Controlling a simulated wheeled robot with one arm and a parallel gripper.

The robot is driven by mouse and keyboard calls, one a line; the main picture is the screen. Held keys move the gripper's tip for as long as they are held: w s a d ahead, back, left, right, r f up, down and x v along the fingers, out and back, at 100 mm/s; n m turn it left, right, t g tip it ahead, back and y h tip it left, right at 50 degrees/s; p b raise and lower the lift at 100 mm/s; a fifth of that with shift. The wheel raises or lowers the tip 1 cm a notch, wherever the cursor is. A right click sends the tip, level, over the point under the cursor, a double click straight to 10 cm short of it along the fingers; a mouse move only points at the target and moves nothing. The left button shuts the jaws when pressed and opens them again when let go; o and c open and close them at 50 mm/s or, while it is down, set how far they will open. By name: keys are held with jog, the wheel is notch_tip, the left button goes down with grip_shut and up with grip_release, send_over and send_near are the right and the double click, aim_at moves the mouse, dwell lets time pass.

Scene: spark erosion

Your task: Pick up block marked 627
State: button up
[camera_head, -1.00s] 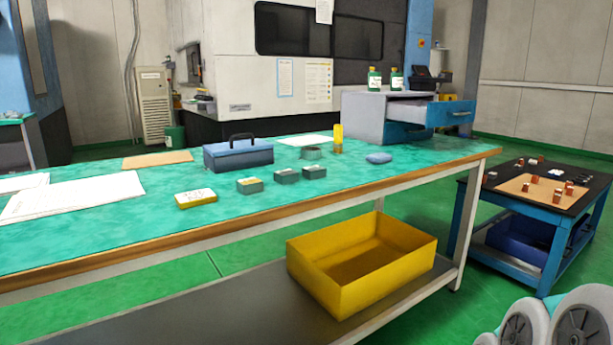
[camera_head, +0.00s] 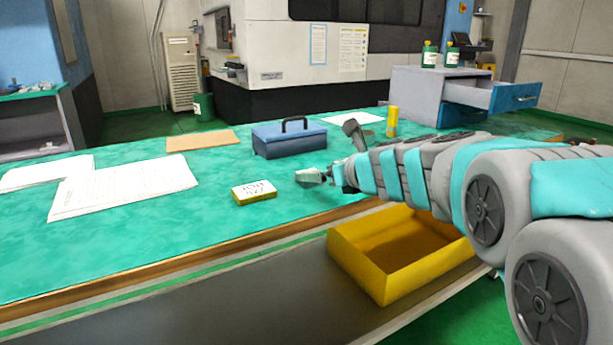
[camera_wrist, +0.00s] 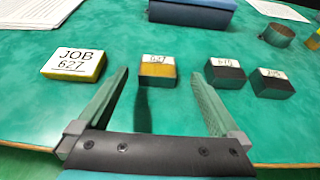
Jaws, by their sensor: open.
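My gripper is open and empty, with a finger to each side of that gap. A yellow-edged card block reading "JOB 627" (camera_wrist: 75,63) lies left of the left finger; it also shows in the head view (camera_head: 254,192). In the head view my arm and gripper (camera_head: 325,178) hide the small blocks.
Two dark blocks with white labels, a nearer-to-centre one (camera_wrist: 225,75) and one further right (camera_wrist: 273,83), stand close by the right finger. A blue toolbox (camera_head: 290,140) is behind. Papers (camera_head: 120,187) lie left.

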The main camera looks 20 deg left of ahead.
jog(key=shift+x, duration=2.95)
jog(key=shift+s+f, duration=0.15)
jog(key=shift+s, duration=0.05)
jog(key=shift+c, duration=0.2)
grip_shut()
